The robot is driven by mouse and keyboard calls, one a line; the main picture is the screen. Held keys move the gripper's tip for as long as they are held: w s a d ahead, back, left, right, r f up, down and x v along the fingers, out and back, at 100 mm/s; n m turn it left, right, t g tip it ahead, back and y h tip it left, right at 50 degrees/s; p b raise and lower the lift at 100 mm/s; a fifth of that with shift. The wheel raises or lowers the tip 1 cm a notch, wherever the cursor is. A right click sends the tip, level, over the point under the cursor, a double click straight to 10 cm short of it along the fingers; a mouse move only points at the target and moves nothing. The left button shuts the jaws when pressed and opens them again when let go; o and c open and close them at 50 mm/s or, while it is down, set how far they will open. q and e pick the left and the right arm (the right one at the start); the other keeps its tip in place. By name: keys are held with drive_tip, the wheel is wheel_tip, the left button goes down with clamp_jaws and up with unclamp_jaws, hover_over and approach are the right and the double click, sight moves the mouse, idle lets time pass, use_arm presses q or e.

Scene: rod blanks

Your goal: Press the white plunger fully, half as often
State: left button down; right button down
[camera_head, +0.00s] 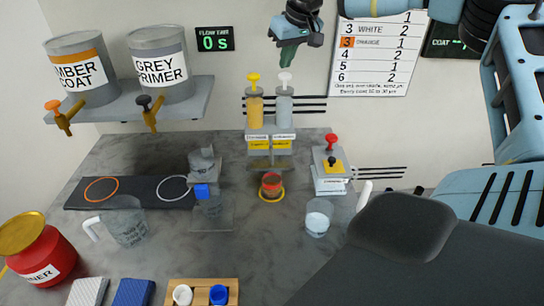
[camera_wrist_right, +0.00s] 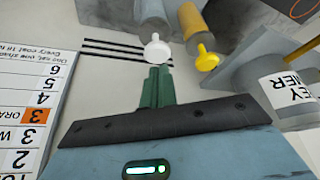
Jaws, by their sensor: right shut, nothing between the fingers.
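The white plunger (camera_head: 285,78) stands raised on top of the right-hand clear cylinder of a two-cylinder dispenser (camera_head: 270,135). The yellow plunger (camera_head: 254,80) stands raised on the left cylinder, which holds amber liquid. My right gripper (camera_head: 288,62) is shut and empty, its green fingers pointing down just above the white plunger. In the right wrist view the fingertips (camera_wrist_right: 158,70) are close below the white plunger's round head (camera_wrist_right: 157,48) in the picture; I cannot tell whether they touch. The yellow plunger (camera_wrist_right: 207,60) is to its right. My left gripper is not in view.
A cup (camera_head: 271,184) with reddish-brown contents stands on a yellow ring before the dispenser. A red-knobbed device (camera_head: 331,165) and a clear cup (camera_head: 318,217) are to the right. A wall chart (camera_head: 377,50) hangs behind. Paint cans (camera_head: 161,65) sit on the left shelf.

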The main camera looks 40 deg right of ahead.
sight(286, 74)
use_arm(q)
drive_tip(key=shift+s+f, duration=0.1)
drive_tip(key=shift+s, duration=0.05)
use_arm(e)
drive_tip(key=shift+f, duration=0.2)
